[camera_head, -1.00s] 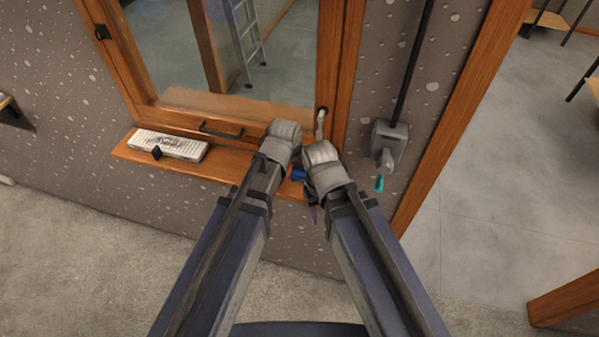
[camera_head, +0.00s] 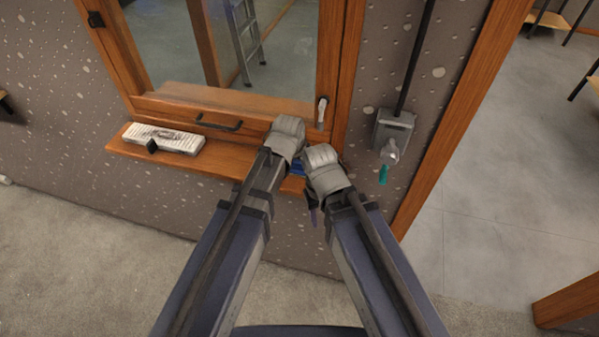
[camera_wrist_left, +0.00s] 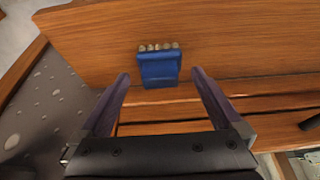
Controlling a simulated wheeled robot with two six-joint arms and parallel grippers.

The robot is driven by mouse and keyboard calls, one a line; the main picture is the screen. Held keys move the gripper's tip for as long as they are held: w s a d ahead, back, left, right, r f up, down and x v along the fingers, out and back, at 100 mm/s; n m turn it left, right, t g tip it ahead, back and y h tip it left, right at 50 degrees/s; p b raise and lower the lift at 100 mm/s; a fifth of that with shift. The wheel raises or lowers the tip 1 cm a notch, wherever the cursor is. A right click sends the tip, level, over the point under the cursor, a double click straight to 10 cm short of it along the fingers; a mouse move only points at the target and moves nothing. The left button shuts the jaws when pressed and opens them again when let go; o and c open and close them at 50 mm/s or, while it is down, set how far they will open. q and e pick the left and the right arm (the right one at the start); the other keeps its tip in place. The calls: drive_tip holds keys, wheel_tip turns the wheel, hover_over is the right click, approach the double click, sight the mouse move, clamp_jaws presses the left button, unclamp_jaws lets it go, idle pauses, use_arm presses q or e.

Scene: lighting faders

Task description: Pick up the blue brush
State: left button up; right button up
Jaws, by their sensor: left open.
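The blue brush (camera_wrist_left: 158,68) lies on the wooden sill in the left wrist view, with a blue body and a row of pale bristle tufts at its far end. In the head view only a bit of blue (camera_head: 297,168) shows between my two wrists. My left gripper (camera_wrist_left: 160,79) is open, its two purple fingers apart to either side of the brush's near end, with gaps on both sides. Whether they are level with it is unclear. My right gripper (camera_head: 314,213) is beside it in the head view, mostly hidden behind its own wrist.
A white ridged block (camera_head: 165,138) with a black knob sits at the sill's left part. The wooden sill (camera_head: 220,160) runs below a window with a dark handle (camera_head: 218,122). A grey wall box (camera_head: 393,130) with a teal piece below is at right.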

sight(299, 161)
use_arm(q)
drive_tip(key=b+x, duration=0.1)
drive_tip(key=x, duration=0.1)
drive_tip(key=shift+w+f+b, duration=0.2)
drive_tip(key=shift+f+b, duration=0.1)
use_arm(e)
wheel_tip(299, 161, down, 2)
drive_tip(key=shift+f, duration=0.2)
use_arm(q)
drive_tip(key=shift+r, duration=0.1)
drive_tip(key=c, duration=1.3)
drive_tip(key=shift+r, duration=0.1)
drive_tip(key=shift+c, duration=0.2)
use_arm(e)
drive_tip(key=shift+r, duration=0.15)
use_arm(q)
wheel_tip(299, 161, up, 10)
drive_tip(key=p, duration=1)
use_arm(e)
wheel_tip(299, 161, up, 10)
